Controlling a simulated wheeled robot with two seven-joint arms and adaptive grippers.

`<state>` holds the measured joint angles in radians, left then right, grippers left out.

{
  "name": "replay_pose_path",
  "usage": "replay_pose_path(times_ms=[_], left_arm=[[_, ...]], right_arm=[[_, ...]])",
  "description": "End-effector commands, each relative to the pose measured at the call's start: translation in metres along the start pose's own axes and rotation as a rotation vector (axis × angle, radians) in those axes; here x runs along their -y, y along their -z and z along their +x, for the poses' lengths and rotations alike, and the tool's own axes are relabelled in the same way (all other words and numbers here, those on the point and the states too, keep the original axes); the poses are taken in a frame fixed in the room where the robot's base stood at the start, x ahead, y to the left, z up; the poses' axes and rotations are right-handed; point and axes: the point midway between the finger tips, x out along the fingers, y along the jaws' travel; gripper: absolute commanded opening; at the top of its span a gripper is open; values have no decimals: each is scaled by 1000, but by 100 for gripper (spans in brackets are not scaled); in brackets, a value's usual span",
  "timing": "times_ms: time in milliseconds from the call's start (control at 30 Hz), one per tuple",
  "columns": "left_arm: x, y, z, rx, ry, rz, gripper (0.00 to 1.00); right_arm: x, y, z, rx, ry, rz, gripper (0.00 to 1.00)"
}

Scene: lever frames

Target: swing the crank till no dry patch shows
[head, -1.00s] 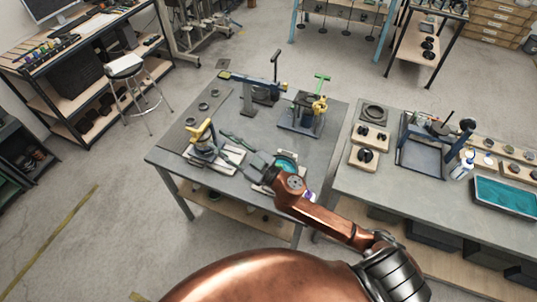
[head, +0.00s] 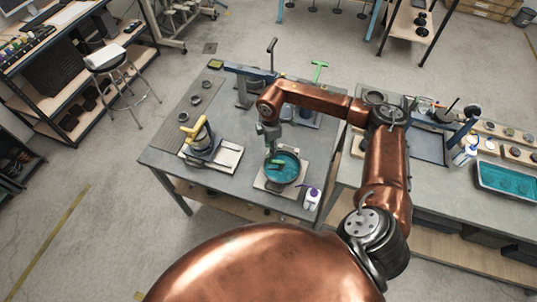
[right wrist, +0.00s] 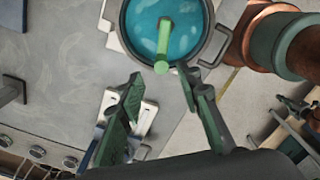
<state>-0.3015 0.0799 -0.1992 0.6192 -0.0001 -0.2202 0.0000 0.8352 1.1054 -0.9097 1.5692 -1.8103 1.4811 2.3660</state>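A round grey pot (head: 298,175) with teal contents (head: 286,170) stands on a pale board at the table's front right. The teal contents show again in the right wrist view (right wrist: 188,38), with faint lighter streaks; I cannot tell whether any patch is dry. A green crank (right wrist: 165,40) reaches across the pot, its rounded grip end toward my right gripper (right wrist: 160,82). That gripper is open and empty, its green fingers apart and just short of the grip in the picture. In the head view my right gripper (head: 270,135) hangs beside the pot's far rim. My left gripper is not in view.
A white bottle with a purple cap (head: 312,197) stands right of the pot. A yellow-handled device (head: 196,130) is to the left, and a green T-handle (head: 319,68) stands behind. A second table holds a teal-filled tray (head: 480,183).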

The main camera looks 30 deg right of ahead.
Motion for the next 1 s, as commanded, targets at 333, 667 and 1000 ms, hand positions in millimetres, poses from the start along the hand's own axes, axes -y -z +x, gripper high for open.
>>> replay_pose_path(times_ms=[333, 667, 1000], left_arm=[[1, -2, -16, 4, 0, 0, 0], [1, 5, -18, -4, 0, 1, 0], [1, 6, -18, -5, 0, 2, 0]], right_arm=[[2, 1, 52, -5, 3, -2, 32], [1, 3, 65, -5, 0, -6, 32], [1, 4, 65, -6, 1, -7, 16]])
